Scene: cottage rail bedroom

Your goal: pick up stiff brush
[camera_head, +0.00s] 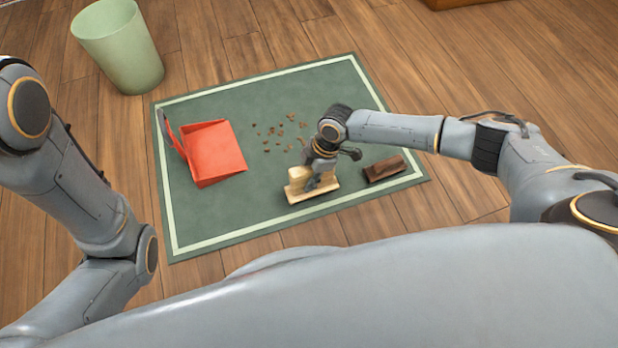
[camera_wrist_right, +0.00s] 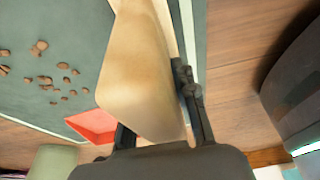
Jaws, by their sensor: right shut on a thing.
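A pale wooden brush (camera_head: 297,190) with a light block and raised grip is at the front middle of the green mat. My right gripper (camera_head: 322,172) is shut on it from above and hides part of it. In the right wrist view the pale brush (camera_wrist_right: 137,75) sits between the two fingers of the right gripper (camera_wrist_right: 160,112). I cannot tell whether the brush touches the mat; its bristles are hard to make out. My left arm shows at the left, but its gripper is out of view.
The green mat (camera_head: 215,226) lies on a wooden floor. A red dustpan (camera_head: 214,152) lies on its left, with several brown crumbs (camera_head: 281,130) near the middle. A dark brown block (camera_head: 384,168) lies right of the brush. A pale green bin (camera_head: 120,50) stands behind left.

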